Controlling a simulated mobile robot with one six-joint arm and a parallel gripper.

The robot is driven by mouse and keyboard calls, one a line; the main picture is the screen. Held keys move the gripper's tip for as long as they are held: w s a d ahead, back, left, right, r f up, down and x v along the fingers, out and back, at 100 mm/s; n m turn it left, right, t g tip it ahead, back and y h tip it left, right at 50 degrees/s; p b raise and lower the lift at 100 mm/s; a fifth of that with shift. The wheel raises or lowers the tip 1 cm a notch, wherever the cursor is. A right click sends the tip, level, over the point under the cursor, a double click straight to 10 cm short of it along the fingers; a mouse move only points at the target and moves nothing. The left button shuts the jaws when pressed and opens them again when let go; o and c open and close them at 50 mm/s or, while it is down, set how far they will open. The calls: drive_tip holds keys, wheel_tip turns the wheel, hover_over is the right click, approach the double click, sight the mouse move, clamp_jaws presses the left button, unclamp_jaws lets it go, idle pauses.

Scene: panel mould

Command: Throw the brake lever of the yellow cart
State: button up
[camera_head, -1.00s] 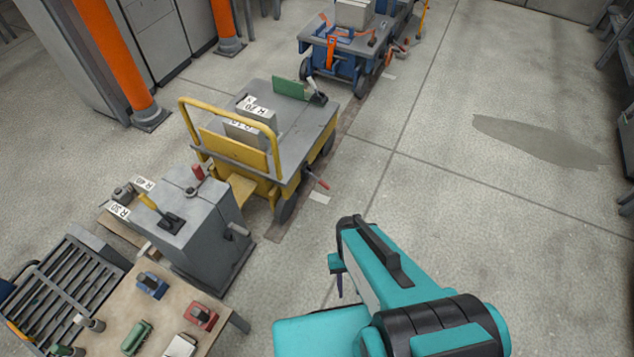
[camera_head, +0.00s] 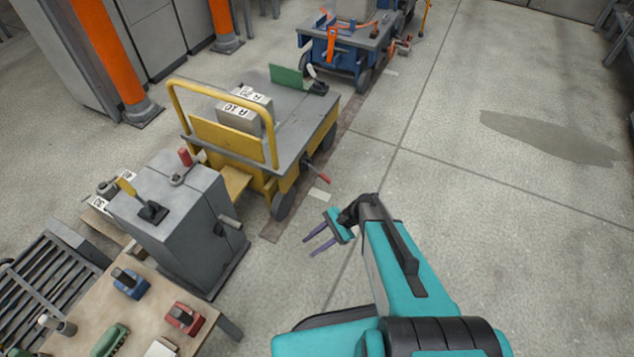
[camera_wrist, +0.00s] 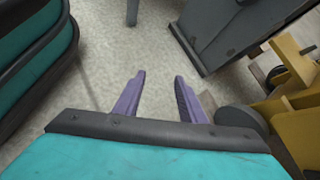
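The yellow cart (camera_head: 230,136) stands left of centre in the head view, with a yellow push rail and a grey deck. A lever with a red grip (camera_head: 319,174) sticks out low from its near right side, close to a wheel. My gripper (camera_head: 313,246) is open and empty, in front of the cart and apart from the lever. In the wrist view my two purple fingers (camera_wrist: 160,95) are spread over bare floor. Part of the yellow cart (camera_wrist: 300,125) shows there at the right edge, with a wheel; I cannot make out the red grip in that view.
A grey machine cabinet (camera_head: 180,225) with levers stands left of my gripper. A wooden table (camera_head: 150,315) with coloured blocks is at lower left. A blue cart (camera_head: 345,45) stands farther back. The floor (camera_head: 450,190) to the right is clear.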

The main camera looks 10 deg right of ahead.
drive_tip(key=w+d+f+m+t+y+b, duration=0.2)
drive_tip(key=w+m+t+y+b, duration=0.25)
drive_tip(key=w, duration=0.75)
drive_tip(key=m+t+y+b, duration=0.2)
drive_tip(key=m+t+b, duration=0.5)
drive_tip(key=b, duration=0.6)
approach(320, 175)
drive_tip(key=shift+s+d+f+m+g+h+b, duration=0.1)
drive_tip(key=shift+d+f+m+g+h+b, duration=0.15)
drive_tip(key=shift+d, duration=0.25)
drive_tip(key=shift+s+d+f+m+h+b, duration=0.15)
drive_tip(key=shift+d+m, duration=0.15)
drive_tip(key=shift+d, duration=0.25)
drive_tip(key=shift+w+a, duration=0.15)
drive_tip(key=b+x, duration=0.5)
drive_tip(key=x, duration=0.7)
drive_tip(key=shift+f, duration=0.1)
drive_tip(key=shift+x, duration=0.8)
clamp_jaws()
